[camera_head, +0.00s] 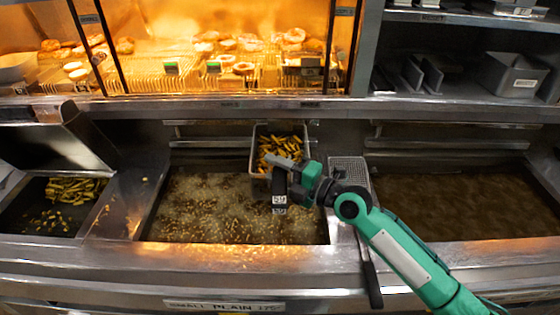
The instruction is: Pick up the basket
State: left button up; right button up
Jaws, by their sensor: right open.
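The basket (255,155) is a wire fry basket filled with golden fries. It sits at the back of the left oil vat (200,205), near the vat's right side. My right gripper (281,180) is at the basket's front, and it hides part of the basket's front side and any handle there. The right gripper is open; I cannot tell whether its fingers touch the basket. My left gripper is not in the view.
Another vat (460,205) of dark, still oil lies at the right. Between the vats is a perforated strip (349,172) with a long dark handle (371,275) pointing forward. A bin of loose fries (70,190) is at the left. A heated food shelf (210,70) runs behind.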

jog(key=shift+c, duration=0.5)
grip_shut()
jog(key=shift+r, duration=0.1)
jog(key=shift+r, duration=0.15)
jog(key=shift+r+p, duration=0.4)
jog(key=shift+r, duration=1.15)
jog(key=shift+s+r, duration=0.1)
jog(key=shift+s, duration=0.1)
jog(key=s+p, duration=0.6)
jog(key=s, duration=1.1)
jog(key=shift+s+p, duration=0.35)
